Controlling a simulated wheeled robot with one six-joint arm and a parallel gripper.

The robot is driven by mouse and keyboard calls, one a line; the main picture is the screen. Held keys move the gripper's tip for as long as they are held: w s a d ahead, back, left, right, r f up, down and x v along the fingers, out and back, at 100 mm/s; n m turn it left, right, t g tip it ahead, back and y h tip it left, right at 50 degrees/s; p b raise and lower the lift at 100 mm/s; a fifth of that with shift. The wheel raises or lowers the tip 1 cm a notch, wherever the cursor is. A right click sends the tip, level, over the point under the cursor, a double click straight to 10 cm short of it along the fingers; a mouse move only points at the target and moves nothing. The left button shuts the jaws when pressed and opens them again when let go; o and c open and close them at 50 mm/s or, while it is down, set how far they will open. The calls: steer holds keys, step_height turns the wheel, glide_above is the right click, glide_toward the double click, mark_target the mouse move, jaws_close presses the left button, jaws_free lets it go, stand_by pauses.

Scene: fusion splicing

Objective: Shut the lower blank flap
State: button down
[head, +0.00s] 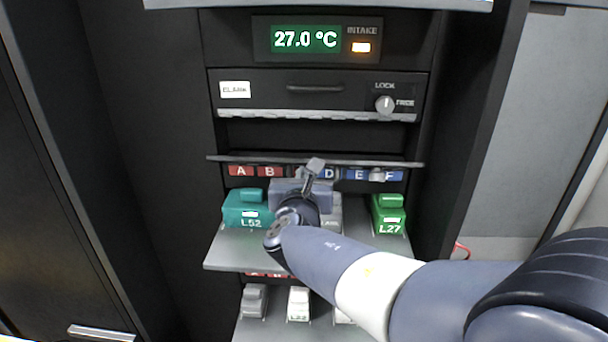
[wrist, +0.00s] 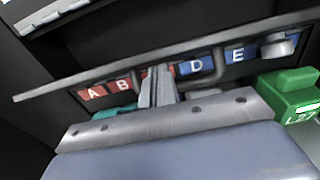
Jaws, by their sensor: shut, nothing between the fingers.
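The lower blank flap (head: 222,158) is a thin grey panel seen nearly edge-on in the head view. It juts out above the row of lettered labels. In the wrist view the flap (wrist: 60,83) runs as a slanting bar across the picture. My gripper (head: 314,166) is at the middle of the flap's front edge, with its fingers shut and empty. In the wrist view the gripper's fingertips (wrist: 158,72) overlap the flap's lower edge between labels B and D. Whether they touch it I cannot tell. The fingers hide label C.
A teal block L52 (head: 247,208) and a green block L27 (head: 389,214) stand on a grey shelf (head: 235,250) below. A drawer with a lock knob (head: 384,104) is above. Small grey blocks (head: 254,300) sit on a lower shelf. My arm covers the shelf's middle.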

steer(key=r, duration=0.1)
steer(key=w+r, duration=0.1)
steer(key=shift+r, duration=0.35)
steer(key=shift+w+d+r, duration=0.1)
steer(key=shift+w+r, duration=0.55)
steer(key=shift+r, duration=0.3)
steer(key=shift+w+r, duration=0.85)
steer(key=shift+w, duration=0.2)
steer(key=shift+w+r, duration=0.35)
steer(key=shift+w, duration=0.45)
steer(key=s+b, duration=0.1)
steer(key=s, duration=0.9)
steer(key=shift+s+r, duration=0.25)
steer(key=shift+s, duration=0.1)
